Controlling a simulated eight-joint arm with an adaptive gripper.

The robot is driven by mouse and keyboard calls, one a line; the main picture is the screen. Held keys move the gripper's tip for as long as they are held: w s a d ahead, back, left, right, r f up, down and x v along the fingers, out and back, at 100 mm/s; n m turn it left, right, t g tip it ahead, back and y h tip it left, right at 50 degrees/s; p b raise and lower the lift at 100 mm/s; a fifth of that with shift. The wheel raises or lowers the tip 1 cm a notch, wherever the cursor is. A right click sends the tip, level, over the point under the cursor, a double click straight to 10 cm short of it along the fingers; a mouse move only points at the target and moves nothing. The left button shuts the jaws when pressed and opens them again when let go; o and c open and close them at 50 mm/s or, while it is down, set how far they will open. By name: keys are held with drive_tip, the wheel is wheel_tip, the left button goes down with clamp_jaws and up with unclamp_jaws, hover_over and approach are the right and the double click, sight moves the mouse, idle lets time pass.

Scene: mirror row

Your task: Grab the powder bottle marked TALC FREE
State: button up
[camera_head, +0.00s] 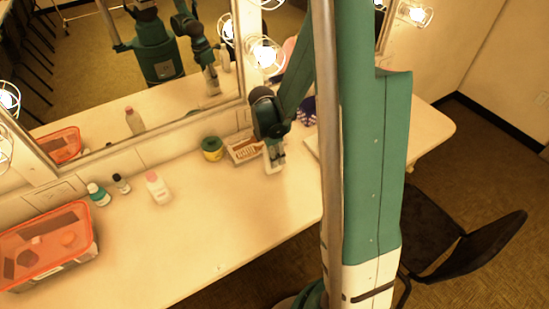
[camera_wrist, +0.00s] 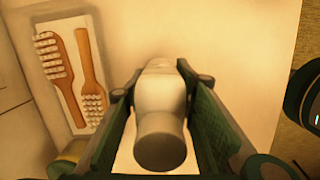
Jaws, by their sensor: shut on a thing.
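My gripper (camera_head: 273,158) is low over the counter, to the right of a brush tray. In the wrist view my gripper (camera_wrist: 160,90) has its two fingers on either side of a pale, rounded bottle (camera_wrist: 160,118) and is shut on it. No marking on this bottle is readable, so I cannot tell if it says TALC FREE.
The tray with brushes (camera_head: 243,150) lies beside my gripper, with a green-and-yellow jar (camera_head: 212,149) to its left. Two small bottles (camera_head: 98,194) (camera_head: 121,184) and an orange-lidded box (camera_head: 45,245) stand at left. The mirror (camera_head: 80,60) rises behind. The counter's front middle is clear.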

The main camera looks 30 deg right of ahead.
drive_tip(key=shift+r+p, duration=0.6)
drive_tip(key=shift+r, duration=3.9)
